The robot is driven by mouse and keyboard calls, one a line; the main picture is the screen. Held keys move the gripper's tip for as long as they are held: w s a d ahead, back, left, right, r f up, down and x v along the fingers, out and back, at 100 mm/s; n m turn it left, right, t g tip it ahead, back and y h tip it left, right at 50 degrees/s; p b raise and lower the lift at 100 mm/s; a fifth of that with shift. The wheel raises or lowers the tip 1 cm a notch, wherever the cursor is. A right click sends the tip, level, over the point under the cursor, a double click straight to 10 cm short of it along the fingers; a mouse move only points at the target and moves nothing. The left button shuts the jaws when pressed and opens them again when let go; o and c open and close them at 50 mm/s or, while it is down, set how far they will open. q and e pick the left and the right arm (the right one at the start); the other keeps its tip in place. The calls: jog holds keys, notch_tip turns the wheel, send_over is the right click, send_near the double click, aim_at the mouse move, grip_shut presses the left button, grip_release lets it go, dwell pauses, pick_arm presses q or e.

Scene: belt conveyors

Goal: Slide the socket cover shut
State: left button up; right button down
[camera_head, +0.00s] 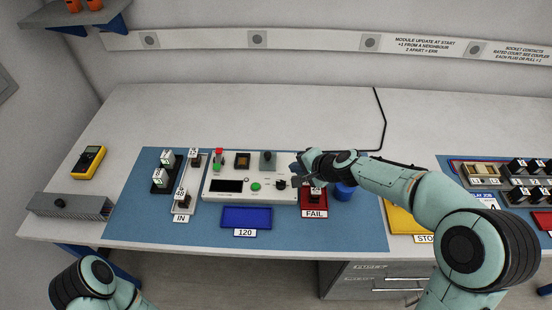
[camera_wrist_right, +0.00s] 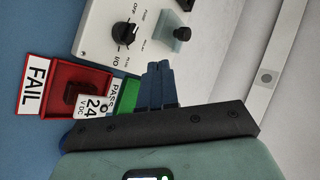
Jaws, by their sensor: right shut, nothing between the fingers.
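The white test panel (camera_head: 225,194) stands on the blue mat. A grey, see-through socket cover (camera_head: 267,165) with a dark knob sits at its back right, beside the uncovered amber socket (camera_head: 242,160). In the right wrist view the cover (camera_wrist_right: 170,41) and its black knob show beyond my fingers. My right gripper (camera_head: 296,169) is shut and empty at the panel's right end, to the right of the cover and apart from it. Its closed fingers show in the right wrist view (camera_wrist_right: 158,70). Part of my left arm shows at lower left; its gripper is out of view.
A dial (camera_wrist_right: 124,35) is on the panel near my right gripper. A red FAIL tray (camera_head: 313,202) holding a dark module and a blue round container (camera_head: 345,190) stand to the right. A blue tray (camera_head: 246,217) lies in front.

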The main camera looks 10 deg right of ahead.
aim_at(270, 159)
jog(key=x, duration=0.6)
jog(key=shift+w+a+f, duration=0.1)
jog(key=w, duration=0.1)
jog(key=w+a+p, duration=0.1)
jog(key=w, duration=0.1)
jog(key=shift+a+p, duration=0.3)
jog(key=shift+p, duration=0.05)
jog(key=shift+w+a, duration=0.15)
jog(key=shift+w, duration=0.15)
pick_arm(q)
jog(key=shift+w+r, duration=0.25)
jog(key=shift+r, duration=0.25)
jog(key=shift+w+r, duration=0.25)
jog(key=shift+r, duration=0.2)
jog(key=shift+a, duration=0.2)
pick_arm(e)
jog(key=shift+a, duration=0.1)
